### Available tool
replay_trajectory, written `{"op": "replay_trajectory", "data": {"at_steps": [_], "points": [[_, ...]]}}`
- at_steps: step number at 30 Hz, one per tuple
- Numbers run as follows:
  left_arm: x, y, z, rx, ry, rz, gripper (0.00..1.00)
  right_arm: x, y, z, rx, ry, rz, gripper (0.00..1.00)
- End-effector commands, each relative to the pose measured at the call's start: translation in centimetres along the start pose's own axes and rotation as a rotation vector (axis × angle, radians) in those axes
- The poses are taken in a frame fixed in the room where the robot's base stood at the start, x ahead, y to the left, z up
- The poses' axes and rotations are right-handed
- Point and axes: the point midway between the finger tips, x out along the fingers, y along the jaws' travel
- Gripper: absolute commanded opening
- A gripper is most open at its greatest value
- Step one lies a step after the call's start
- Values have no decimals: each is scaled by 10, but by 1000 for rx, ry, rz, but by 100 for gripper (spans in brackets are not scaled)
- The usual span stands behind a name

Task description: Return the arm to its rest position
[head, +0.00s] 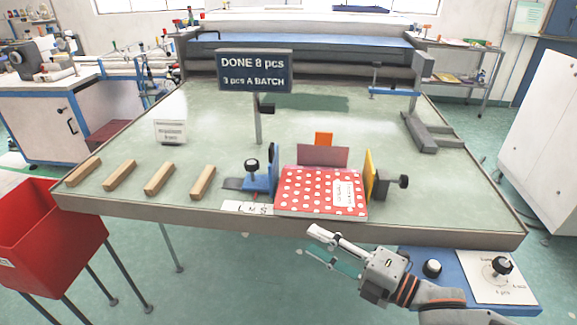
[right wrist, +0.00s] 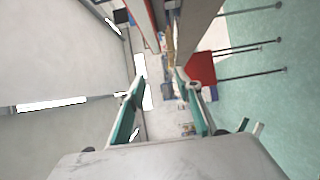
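My right gripper (head: 312,239) is in front of the table's front edge, below and right of the red polka-dot booklet stack (head: 310,193). Its fingers point left and are spread apart with nothing between them. In the right wrist view the two teal-padded fingers (right wrist: 160,95) also stand apart and empty. The right arm comes in from the lower right corner, in front of a blue board with black knobs (head: 432,268). My left arm and gripper are not in view.
The green-topped table (head: 350,120) carries a holding fixture (head: 257,180) around the booklets, several wooden bars (head: 160,178) and a sign (head: 254,72) reading "DONE 8 pcs". A red bin (head: 50,235) stands at the left. It also shows in the right wrist view (right wrist: 203,68).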

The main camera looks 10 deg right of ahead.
Motion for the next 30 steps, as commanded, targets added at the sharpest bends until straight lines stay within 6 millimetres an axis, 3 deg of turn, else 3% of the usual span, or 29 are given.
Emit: {"op": "replay_trajectory", "data": {"at_steps": [5,8,11,16,18,21,25,30], "points": [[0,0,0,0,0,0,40,0,-19,3,114,-44,-18,34],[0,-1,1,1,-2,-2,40,-5,-54,8,313,-131,-48,34],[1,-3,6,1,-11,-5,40,-19,-106,11,585,-264,-83,34],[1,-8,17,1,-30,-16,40,-66,-206,3,1052,-546,-127,34],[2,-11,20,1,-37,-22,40,-89,-240,-6,1203,-653,-133,34],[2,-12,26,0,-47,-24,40,-116,-275,-19,1361,-777,-131,34],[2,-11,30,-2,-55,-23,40,-138,-301,-31,1474,-875,-126,34],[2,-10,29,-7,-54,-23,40,-146,-309,-36,1514,-910,-122,34]]}}
